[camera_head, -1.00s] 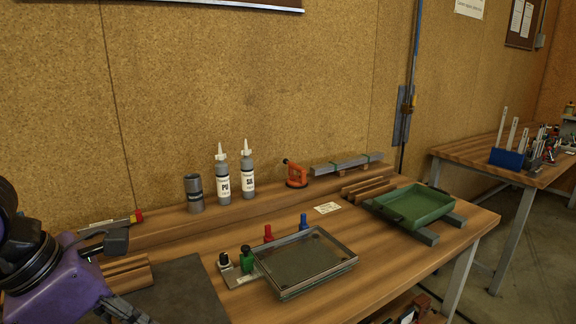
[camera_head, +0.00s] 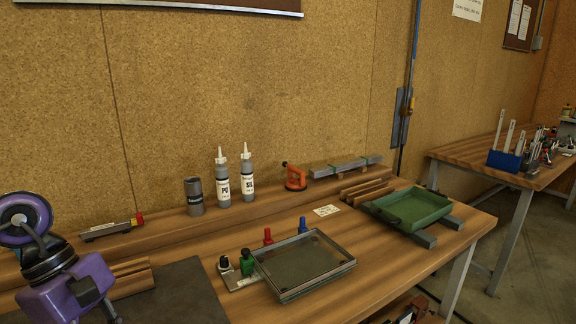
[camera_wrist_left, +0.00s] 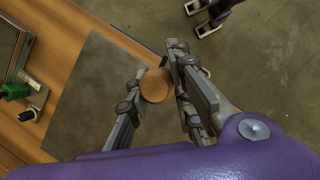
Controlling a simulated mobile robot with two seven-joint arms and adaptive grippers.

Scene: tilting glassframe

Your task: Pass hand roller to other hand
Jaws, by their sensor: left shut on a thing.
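In the left wrist view my left gripper (camera_wrist_left: 157,72) is shut on the hand roller (camera_wrist_left: 155,86). Only a round, brown, wood-coloured end of the roller shows between the fingers; the rest is hidden. In the head view my left gripper (camera_head: 108,312) is at the lower left, cut off by the bottom edge, and the roller cannot be made out there. My right gripper (camera_wrist_left: 196,20) shows at the top of the left wrist view, its two grey fingers spread apart and empty, away from the roller.
A dark mat (camera_head: 175,296) lies on the wooden bench under the left gripper's side. A glass frame (camera_head: 304,290) with red, green and blue knobs, two bottles (camera_head: 222,180), a grey can (camera_head: 195,198) and a green tray (camera_head: 412,209) stand farther right.

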